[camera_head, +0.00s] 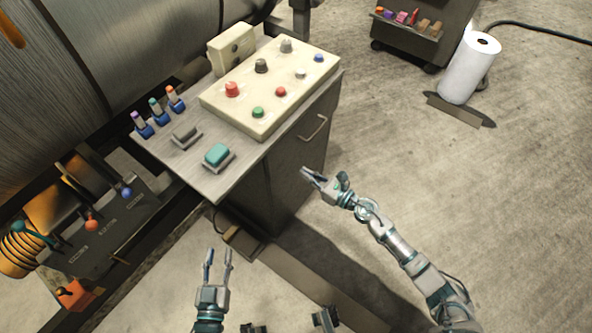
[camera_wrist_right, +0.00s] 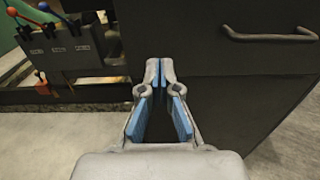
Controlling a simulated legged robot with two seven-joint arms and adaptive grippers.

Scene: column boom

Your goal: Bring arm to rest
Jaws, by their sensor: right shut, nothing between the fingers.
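My right gripper (camera_head: 307,174) reaches in from the lower right in the head view, in front of the dark cabinet (camera_head: 290,180) and below its door handle. In the right wrist view my right gripper (camera_wrist_right: 160,64) is shut, its fingertips together with nothing between them. The cabinet door and its handle (camera_wrist_right: 268,34) are behind the fingers there. My left gripper (camera_head: 217,250) is at the bottom centre of the head view. Its two fingers are apart, pointing up the picture, and nothing is between them.
A control box (camera_head: 270,85) with several coloured buttons sits on the cabinet top. Left of it are small switches and a teal button (camera_head: 217,155). A lever panel (camera_head: 100,225) stands at left. A white roll (camera_head: 470,68) stands at upper right. The floor at right is clear.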

